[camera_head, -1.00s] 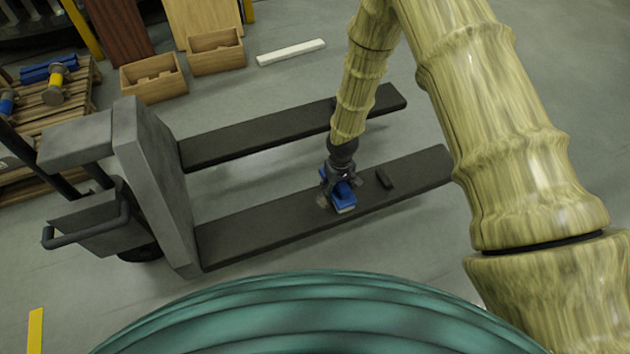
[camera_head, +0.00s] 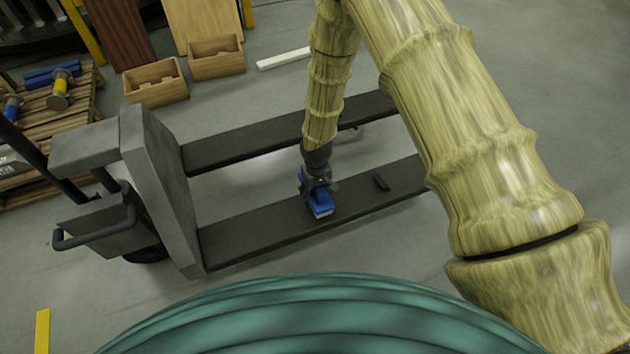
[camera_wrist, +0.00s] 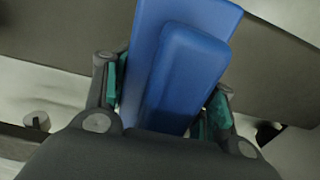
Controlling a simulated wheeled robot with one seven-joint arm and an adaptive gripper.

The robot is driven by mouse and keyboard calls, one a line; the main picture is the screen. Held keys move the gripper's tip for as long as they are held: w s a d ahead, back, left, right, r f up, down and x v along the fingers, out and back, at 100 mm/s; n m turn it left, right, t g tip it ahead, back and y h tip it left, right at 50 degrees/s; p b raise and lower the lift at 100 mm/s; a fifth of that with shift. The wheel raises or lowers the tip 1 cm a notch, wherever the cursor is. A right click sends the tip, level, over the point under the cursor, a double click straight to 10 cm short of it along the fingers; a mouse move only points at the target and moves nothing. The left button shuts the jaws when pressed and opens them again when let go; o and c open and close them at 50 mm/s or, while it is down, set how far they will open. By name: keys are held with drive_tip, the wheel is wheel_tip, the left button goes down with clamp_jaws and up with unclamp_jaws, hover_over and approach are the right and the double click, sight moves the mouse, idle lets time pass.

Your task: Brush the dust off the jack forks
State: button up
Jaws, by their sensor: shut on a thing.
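The jack has two long dark forks. The near fork (camera_head: 255,238) lies in front and the far fork (camera_head: 235,146) behind it; both run right from the grey jack body (camera_head: 150,180). My gripper (camera_head: 316,186) is shut on a blue brush (camera_head: 320,204) and holds it at the middle of the near fork. In the wrist view the brush (camera_wrist: 187,75) sits between the teal finger pads of my gripper (camera_wrist: 165,100), with the grey fork (camera_wrist: 275,60) behind it. The bristles are hidden there, and I cannot tell whether they touch. I see no distinct dust.
My arm hides parts of both forks. Wooden boxes (camera_head: 157,86), a white bar (camera_head: 283,59) and a pallet (camera_head: 50,120) with parts stand behind. Floor between the forks is clear.

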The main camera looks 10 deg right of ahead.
drive_tip(key=shift+s+r+p, duration=0.1)
drive_tip(key=shift+r+p, duration=1.95)
drive_tip(key=shift+r, duration=0.6)
